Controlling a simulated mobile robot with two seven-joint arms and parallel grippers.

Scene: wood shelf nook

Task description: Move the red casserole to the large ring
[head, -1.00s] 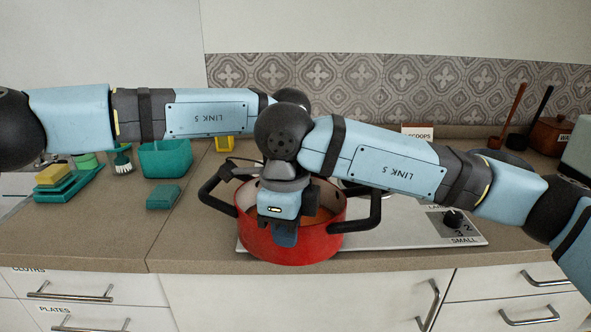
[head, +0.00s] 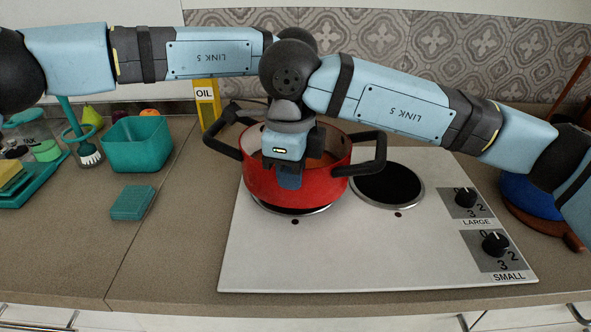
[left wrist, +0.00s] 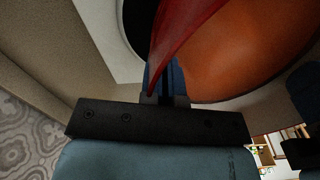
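The red casserole (head: 300,186) with dark handles is upright over the hob's left ring (head: 293,209). Only that ring's front edge shows beneath it. I cannot tell whether the casserole touches the ring. The other ring (head: 388,186) is bare, just right of it. My right gripper (head: 289,178) is at the casserole's front rim, with a blue finger outside the wall. It appears shut on the rim. My left gripper is hidden behind my right arm in the head view. In the left wrist view, its blue fingers (left wrist: 166,80) close around the casserole's red wall (left wrist: 185,32).
The white hob (head: 330,255) has LARGE and SMALL knobs at its right. A yellow OIL box (head: 207,104) stands close behind the left handle. A teal bin (head: 137,146) and sponge (head: 132,203) are left. A blue item (head: 530,195) is right of the hob.

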